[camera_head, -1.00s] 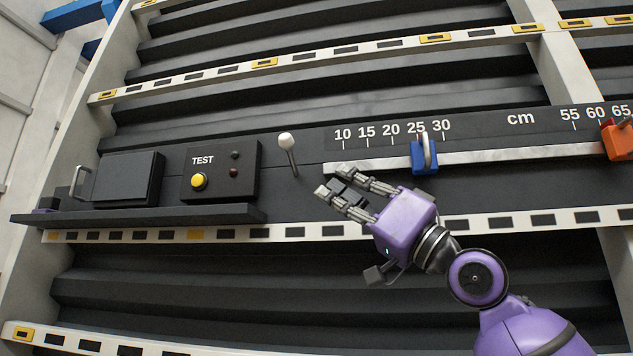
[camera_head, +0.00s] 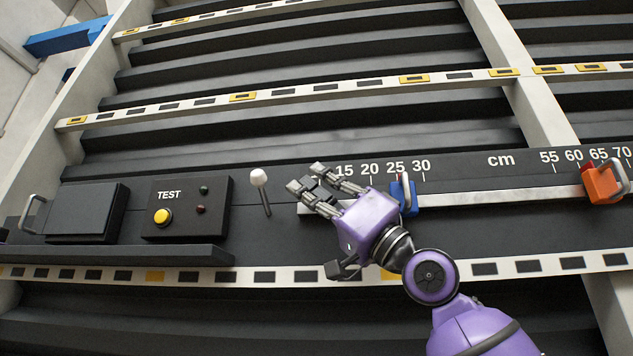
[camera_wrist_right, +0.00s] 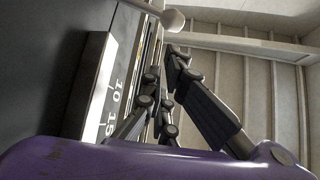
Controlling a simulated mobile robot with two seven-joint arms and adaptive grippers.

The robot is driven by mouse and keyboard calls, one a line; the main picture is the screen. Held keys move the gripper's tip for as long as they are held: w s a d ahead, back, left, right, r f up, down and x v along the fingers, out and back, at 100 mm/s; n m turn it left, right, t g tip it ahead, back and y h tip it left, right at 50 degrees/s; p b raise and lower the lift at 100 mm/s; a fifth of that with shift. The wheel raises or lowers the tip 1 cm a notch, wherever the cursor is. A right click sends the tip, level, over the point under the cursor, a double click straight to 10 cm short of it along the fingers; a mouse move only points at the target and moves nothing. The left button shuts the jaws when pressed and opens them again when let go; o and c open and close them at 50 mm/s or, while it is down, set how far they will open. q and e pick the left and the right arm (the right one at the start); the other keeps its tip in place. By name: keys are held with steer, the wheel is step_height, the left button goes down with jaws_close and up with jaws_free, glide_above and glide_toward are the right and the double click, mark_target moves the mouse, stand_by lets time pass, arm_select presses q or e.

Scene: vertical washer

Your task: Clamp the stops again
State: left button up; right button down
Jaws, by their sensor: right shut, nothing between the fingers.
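The blue stop (camera_head: 403,197) sits on the pale metal rail (camera_head: 480,198) just right of the 25 mark, its grey handle standing up in front of it. The orange stop (camera_head: 601,184) sits on the same rail near the 60 and 65 marks, with a grey handle at its right. I cannot tell whether either handle is clamped. My right gripper (camera_head: 306,178) is shut and empty in front of the rail's left end, left of the blue stop and apart from it. Its body hides part of the rail and the 10 mark.
A white-knobbed lever (camera_head: 259,177) stands just left of my right fingertips; its knob also shows in the wrist view (camera_wrist_right: 174,20). Further left are a TEST box (camera_head: 187,208) with a yellow button and a dark box (camera_head: 88,212) with a handle. The rail between the stops is clear.

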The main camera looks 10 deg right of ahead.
mark_target(263, 194)
steer(key=p+x, duration=0.1)
steer(key=x, duration=0.5)
steer(key=shift+a+r, duration=0.15)
steer(key=shift+a, duration=0.05)
